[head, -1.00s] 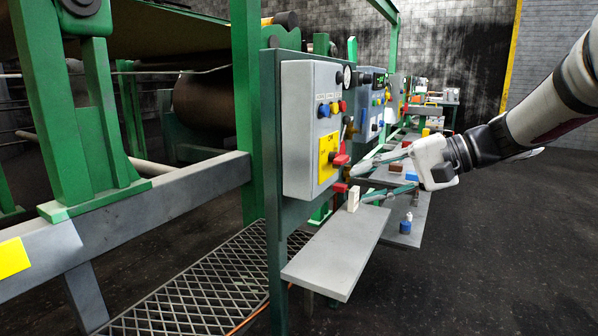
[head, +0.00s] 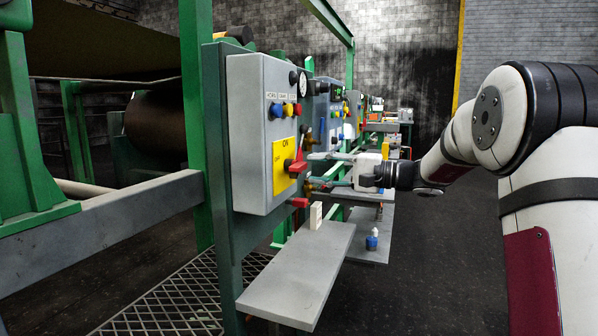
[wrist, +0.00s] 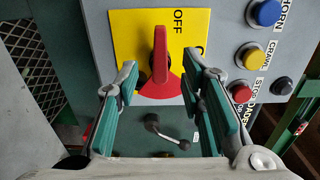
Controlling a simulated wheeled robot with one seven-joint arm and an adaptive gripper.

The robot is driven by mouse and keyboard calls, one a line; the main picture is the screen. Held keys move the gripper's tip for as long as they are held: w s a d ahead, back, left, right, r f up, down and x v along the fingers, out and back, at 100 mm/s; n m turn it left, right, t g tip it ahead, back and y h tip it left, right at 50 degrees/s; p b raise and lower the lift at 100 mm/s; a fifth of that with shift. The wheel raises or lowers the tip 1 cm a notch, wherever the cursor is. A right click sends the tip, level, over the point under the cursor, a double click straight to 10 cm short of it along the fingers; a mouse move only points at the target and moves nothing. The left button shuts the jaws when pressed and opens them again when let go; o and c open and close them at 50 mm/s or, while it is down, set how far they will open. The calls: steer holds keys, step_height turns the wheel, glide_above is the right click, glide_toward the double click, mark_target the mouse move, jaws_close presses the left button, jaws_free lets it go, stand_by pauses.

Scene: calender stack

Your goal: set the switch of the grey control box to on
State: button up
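The grey control box (head: 240,130) hangs on a green frame at the middle left of the head view. Its yellow plate (head: 281,178) reads ON at the top and OFF at the left. The red switch (head: 297,164) sits on this plate. In the wrist view the switch (wrist: 161,72) stands with its narrow end up, beside the word OFF; the word ON is mostly hidden by a finger. My gripper (head: 322,170) is open in front of the box. Its green-padded fingers (wrist: 160,105) are apart, left and right of the switch in the wrist view, with nothing between them gripped.
Blue, yellow and red buttons (head: 287,109) sit above the plate. A red-handled valve (head: 298,202) is below the box. A grey shelf (head: 290,280) with a white block (head: 316,215) juts out underneath. Further boxes and shelves line up behind. Dark floor at right is free.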

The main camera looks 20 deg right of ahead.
mark_target(304, 168)
steer(key=shift+b+x, duration=0.35)
steer(key=shift+x, duration=2.35)
steer(key=shift+c, duration=0.6)
